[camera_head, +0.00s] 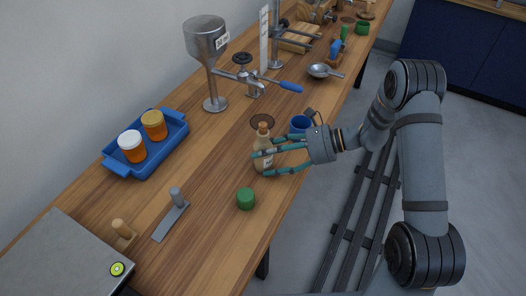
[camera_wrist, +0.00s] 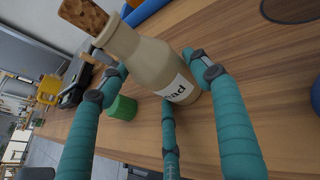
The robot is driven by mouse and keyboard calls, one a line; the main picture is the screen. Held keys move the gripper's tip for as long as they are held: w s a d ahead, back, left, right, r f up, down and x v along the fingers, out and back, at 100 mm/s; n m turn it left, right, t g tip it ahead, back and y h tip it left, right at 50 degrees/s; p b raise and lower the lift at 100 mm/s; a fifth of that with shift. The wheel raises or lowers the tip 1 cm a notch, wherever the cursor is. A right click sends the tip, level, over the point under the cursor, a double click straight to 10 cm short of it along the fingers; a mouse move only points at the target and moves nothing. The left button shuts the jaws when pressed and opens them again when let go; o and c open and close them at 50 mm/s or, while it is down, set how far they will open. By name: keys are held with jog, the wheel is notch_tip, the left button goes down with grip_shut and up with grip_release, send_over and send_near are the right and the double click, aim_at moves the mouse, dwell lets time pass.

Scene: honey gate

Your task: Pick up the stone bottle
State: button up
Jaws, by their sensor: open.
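The stone bottle (camera_head: 262,156) is beige with a cork stopper and a white label, and stands upright on the wooden bench in the head view. In the wrist view the bottle (camera_wrist: 154,62) fills the upper middle, tilted in the picture, its label partly readable. My gripper (camera_head: 262,163) has teal fingers and reaches in from the right at the bottle's height. The fingers are open and spread around the bottle. In the wrist view the fingers of my gripper (camera_wrist: 160,90) lie on both sides of it and below. Whether any finger touches it, I cannot tell.
A green cylinder (camera_head: 246,199) stands just in front of the bottle. A blue tray (camera_head: 172,131) with two orange jars is to the left. A metal funnel stand (camera_head: 213,88) stands farther back.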

jog(key=c, duration=1.1)
jog(key=shift+c, duration=0.8)
